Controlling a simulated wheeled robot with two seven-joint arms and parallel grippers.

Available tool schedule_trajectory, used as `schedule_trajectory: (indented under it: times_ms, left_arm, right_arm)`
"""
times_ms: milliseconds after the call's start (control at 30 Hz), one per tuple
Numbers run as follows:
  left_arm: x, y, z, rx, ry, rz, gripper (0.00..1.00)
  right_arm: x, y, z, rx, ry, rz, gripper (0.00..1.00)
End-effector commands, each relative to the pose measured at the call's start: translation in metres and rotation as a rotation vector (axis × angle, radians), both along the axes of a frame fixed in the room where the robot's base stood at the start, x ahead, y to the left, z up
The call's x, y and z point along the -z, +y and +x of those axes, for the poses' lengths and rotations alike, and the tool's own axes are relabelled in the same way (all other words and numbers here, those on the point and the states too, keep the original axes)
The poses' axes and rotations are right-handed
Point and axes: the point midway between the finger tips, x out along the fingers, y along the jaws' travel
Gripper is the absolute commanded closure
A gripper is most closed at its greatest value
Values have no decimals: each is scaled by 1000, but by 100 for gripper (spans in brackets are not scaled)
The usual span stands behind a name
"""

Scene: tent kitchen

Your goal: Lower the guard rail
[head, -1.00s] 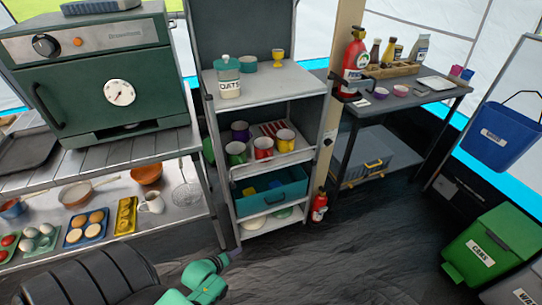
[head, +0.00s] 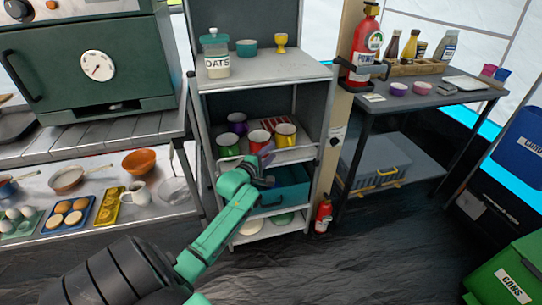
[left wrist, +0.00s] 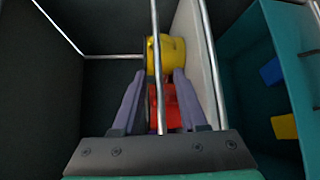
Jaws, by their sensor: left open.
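The guard rail (head: 303,153) is a thin metal bar across the front of the cart's middle shelf, before the coloured mugs. In the left wrist view the rail (left wrist: 156,60) runs up the picture between the two purple-grey fingers. My left gripper (head: 266,157) is open at the rail, near the mugs; its fingers (left wrist: 157,82) stand on either side of the bar with gaps showing. A yellow mug (left wrist: 174,54) and a red mug (left wrist: 172,105) show behind the bar. My right gripper is not in view.
A teal bin (head: 290,188) sits on the shelf below the rail. The mugs, including a purple one (head: 237,123) and a green one (head: 228,145), stand close behind it. An oats jar (head: 217,55) stands on top. A fire extinguisher (head: 323,214) is right of the cart.

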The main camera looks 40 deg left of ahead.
Motion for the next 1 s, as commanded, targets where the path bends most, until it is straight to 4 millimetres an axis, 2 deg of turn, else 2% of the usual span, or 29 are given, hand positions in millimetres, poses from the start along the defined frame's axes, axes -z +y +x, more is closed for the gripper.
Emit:
schedule_trajectory:
  times_ms: [100,300,333,433,1000]
  left_arm:
    - [1,2,8,0,0,2,58]
    - [1,2,9,0,1,2,58]
    - [1,2,9,0,1,2,62]
    - [1,1,8,0,0,2,100]
    - [1,1,8,0,0,1,100]
  right_arm:
    - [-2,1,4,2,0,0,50]
    - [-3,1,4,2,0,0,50]
    - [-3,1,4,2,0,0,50]
    - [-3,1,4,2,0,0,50]
    - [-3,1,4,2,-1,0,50]
